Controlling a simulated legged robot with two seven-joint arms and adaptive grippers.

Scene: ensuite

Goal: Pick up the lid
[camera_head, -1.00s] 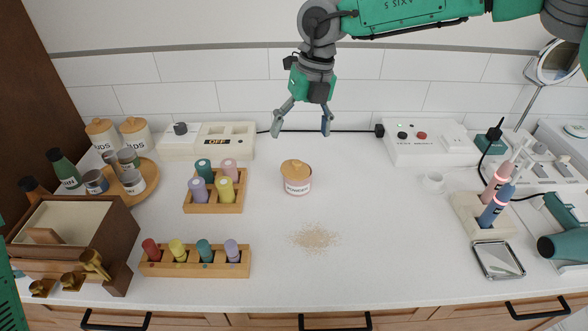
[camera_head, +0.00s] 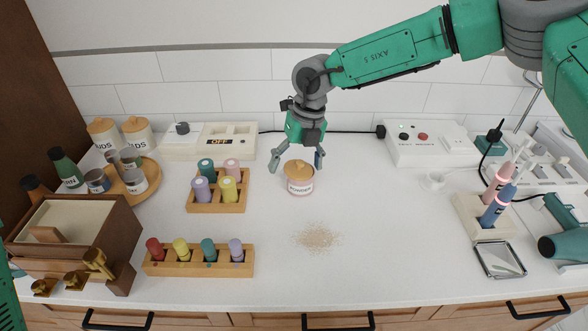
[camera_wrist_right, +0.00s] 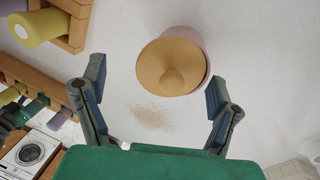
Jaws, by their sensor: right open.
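My left gripper is not in view.
A brown powder patch (camera_head: 317,237) lies in front of the jar. Wooden racks of coloured bottles (camera_head: 205,268) stand to the left. A small white cup (camera_head: 433,181) is to the right. Counter around the jar is mostly clear.

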